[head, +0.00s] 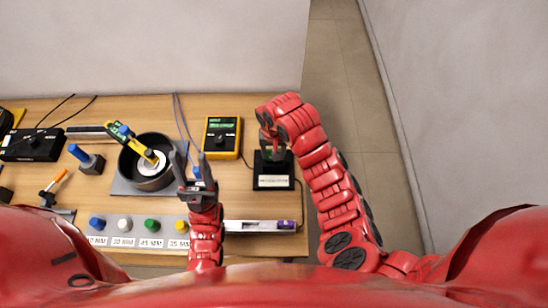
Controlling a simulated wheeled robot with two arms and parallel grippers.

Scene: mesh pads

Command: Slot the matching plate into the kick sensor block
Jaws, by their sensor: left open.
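A black block (273,171) with a white label stands at the right of the wooden table; the label is too small to read, so I cannot tell if it is the kick sensor block. My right gripper (270,142) is at the block's back edge, pointing down; its jaws are too small and hidden to tell whether they hold anything. My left gripper (189,161) is open and empty, its fingers pointing up the picture, between the round dark pot and the yellow meter. I cannot pick out a matching plate for certain.
A dark round pot (135,172) on a grey base has a yellow-green tool (126,136) across it. A yellow meter (222,138) lies behind. A grey strip (136,221) with several coloured knobs runs along the front, beside a white bar (258,226). A black box (33,146) sits at left.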

